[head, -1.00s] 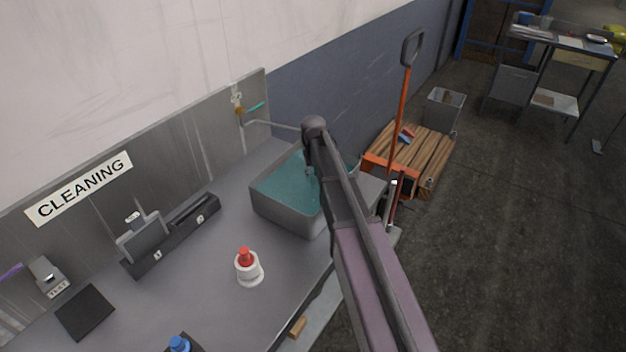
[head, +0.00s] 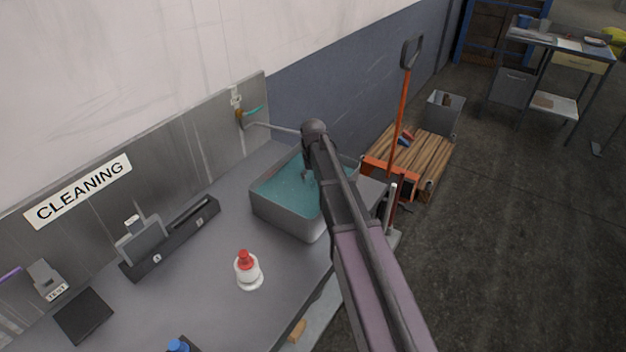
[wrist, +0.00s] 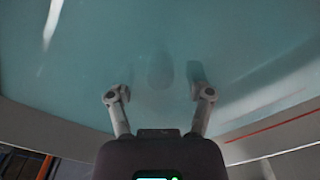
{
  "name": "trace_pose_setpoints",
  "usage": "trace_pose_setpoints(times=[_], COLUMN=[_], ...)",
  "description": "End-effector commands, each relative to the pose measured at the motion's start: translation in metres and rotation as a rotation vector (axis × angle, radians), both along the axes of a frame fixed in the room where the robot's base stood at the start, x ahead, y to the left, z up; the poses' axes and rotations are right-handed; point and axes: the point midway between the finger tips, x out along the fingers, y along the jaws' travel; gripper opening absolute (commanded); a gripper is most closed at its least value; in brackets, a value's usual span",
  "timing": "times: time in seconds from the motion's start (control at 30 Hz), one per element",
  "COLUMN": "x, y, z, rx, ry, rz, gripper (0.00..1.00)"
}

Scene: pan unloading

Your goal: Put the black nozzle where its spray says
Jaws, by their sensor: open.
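My gripper (wrist: 160,98) is open in the wrist view, its two fingers apart with nothing between them. It points down at a grey basin (head: 283,219) of teal liquid (head: 285,190). A faint dark round shape (wrist: 161,70) shows under the liquid just beyond the fingertips; I cannot tell what it is. In the head view my arm covers the basin's right part and the gripper is mostly hidden. I cannot make out a black nozzle in either view. A white bottle with a red top (head: 247,270) stands on the bench left of the basin.
A black rack with numbered slots (head: 170,242) lies along the bench under the CLEANING sign (head: 79,190). A black square pad (head: 83,315), a TEST fixture (head: 48,281) and a blue cap (head: 178,346) are at the left.

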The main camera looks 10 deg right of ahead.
Motion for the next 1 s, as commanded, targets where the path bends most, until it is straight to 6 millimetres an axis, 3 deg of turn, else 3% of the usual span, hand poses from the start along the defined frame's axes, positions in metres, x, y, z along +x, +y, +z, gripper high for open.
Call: trace_pose_setpoints(times=[0.37, 1.0], x=[0.0, 0.0], y=[0.0, 0.0], z=[0.016, 0.069], rx=[0.0, 0.0], ry=[0.0, 0.0], rz=[0.0, 0.0], gripper=[0.67, 0.67])
